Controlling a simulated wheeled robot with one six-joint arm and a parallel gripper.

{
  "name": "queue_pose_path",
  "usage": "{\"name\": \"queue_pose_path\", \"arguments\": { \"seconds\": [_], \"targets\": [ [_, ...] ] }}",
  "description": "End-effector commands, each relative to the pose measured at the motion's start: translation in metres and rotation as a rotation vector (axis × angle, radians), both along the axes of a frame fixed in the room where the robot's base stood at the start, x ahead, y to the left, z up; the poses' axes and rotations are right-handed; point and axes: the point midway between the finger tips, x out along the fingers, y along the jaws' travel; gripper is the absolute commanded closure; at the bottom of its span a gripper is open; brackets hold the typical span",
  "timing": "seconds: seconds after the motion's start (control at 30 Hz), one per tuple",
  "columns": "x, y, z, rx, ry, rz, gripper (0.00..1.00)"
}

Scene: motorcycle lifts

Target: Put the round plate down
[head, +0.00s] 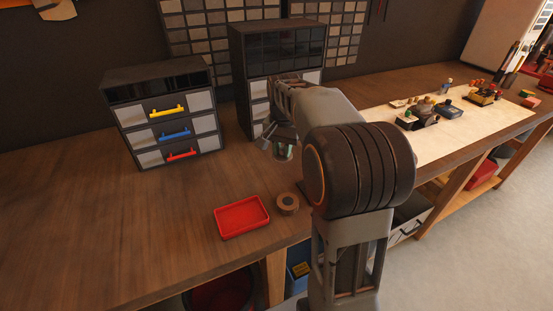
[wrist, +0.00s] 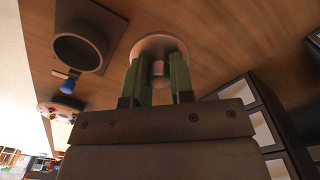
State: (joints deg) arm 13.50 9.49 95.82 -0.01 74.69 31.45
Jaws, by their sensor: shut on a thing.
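The round plate (wrist: 148,45) is a pale brown disc with a short round knob (wrist: 158,70) at its middle. In the wrist view my gripper (wrist: 159,78) has its two green fingers shut on the knob, one on each side. Part of the plate is hidden behind the fingers. In the head view my gripper (head: 283,152) points down over the bench, in front of the dark drawer cabinet; I cannot make out the plate there. Whether the plate touches the bench or hangs just above it, I cannot tell.
A copper-coloured ring (wrist: 56,49) sits on a dark square base. A red tray (head: 241,216) and a small round brown piece (head: 288,203) lie near the bench's front edge. Drawer units (head: 163,112) stand behind. Bare wood lies left of the tray.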

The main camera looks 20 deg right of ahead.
Motion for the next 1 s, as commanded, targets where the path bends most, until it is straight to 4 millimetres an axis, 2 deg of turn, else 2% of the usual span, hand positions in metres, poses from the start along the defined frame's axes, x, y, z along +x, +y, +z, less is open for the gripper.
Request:
{"name": "queue_pose_path", "arguments": {
  "seconds": [0.1,0.33,0.63,0.83,1.0],
  "targets": [
    [0.018,-0.002,-0.022,0.001,0.005,0.000,1.00],
    [0.040,-0.006,-0.048,0.000,0.001,-0.003,1.00],
    [0.049,-0.007,-0.059,0.001,0.001,-0.005,1.00],
    [0.049,-0.007,-0.084,0.001,0.002,-0.005,1.00],
    [0.050,-0.007,-0.090,0.000,-0.001,-0.005,1.00]
  ]
}}
